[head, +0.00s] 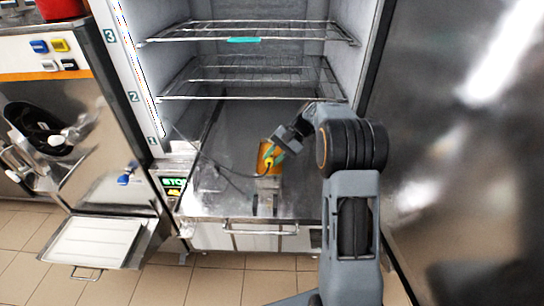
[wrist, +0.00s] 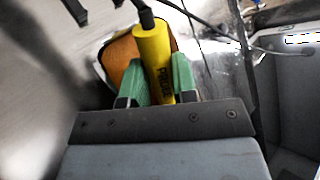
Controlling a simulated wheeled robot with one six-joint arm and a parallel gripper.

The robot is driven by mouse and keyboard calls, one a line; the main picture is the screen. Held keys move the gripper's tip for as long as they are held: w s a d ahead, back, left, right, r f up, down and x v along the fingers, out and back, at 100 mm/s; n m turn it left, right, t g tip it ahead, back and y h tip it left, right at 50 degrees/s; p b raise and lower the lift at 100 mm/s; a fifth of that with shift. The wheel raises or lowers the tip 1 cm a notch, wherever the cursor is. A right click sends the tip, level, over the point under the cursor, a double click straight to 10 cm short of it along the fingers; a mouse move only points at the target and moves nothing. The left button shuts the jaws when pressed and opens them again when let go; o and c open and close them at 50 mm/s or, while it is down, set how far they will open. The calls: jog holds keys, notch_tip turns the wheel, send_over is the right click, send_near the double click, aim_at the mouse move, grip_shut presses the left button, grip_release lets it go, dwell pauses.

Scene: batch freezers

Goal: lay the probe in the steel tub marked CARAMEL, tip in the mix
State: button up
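The yellow probe (wrist: 153,55), with dark lettering on its side, stands between the green fingertips of my gripper (wrist: 158,78). The fingers press on it from both sides. In the head view my gripper (head: 274,155) is low inside the open cabinet, with the probe (head: 268,163) showing as a small yellow patch. An orange-brown mix (wrist: 122,58) shows right behind the probe in the wrist view, and as an orange patch (head: 263,152) in the head view. Its container is mostly hidden and I can read no CARAMEL mark. I cannot tell whether the probe's tip touches the mix.
A dark cable (head: 228,172) runs left from the probe. Wire shelves (head: 250,98) span the cabinet above my gripper. A green-lit display (head: 174,183) sits at the left front edge. A steel machine (head: 90,170) stands left, and a steel door (head: 460,130) closes off the right.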

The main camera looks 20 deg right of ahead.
jog(key=o, duration=0.6)
jog(key=shift+c, duration=0.2)
jog(key=v, duration=1.4)
jog(key=shift+w+a, duration=0.1)
